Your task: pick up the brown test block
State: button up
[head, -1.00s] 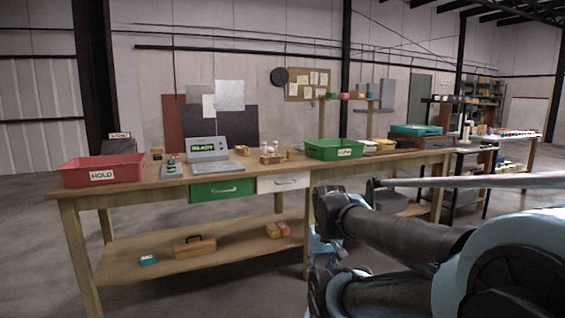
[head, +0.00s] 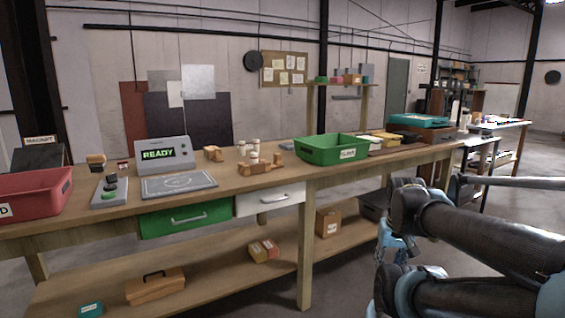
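In the head view, a small tan-brown block with a dark part (head: 96,160) sits on the workbench (head: 235,187), behind the grey button box and left of the READY machine. Tan wooden pieces (head: 213,153) sit right of that machine, and a wooden holder (head: 262,167) stands by several white-capped bottles. I cannot tell for sure which of these is the brown test block. My folded arm fills the lower right, apart from the bench top. I cannot make out any gripper fingers.
A red bin (head: 35,196) is at the left end, a green bin (head: 331,149) on the right half. The READY machine (head: 163,152) has a flat plate in front. A tan toolbox (head: 155,287) and small boxes (head: 264,250) lie on the lower shelf. Bare bench top shows by the drawers.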

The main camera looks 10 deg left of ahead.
aim_at(245, 168)
jog(key=u, duration=0.05)
jog(key=i, duration=1)
jog(key=u, duration=0.15)
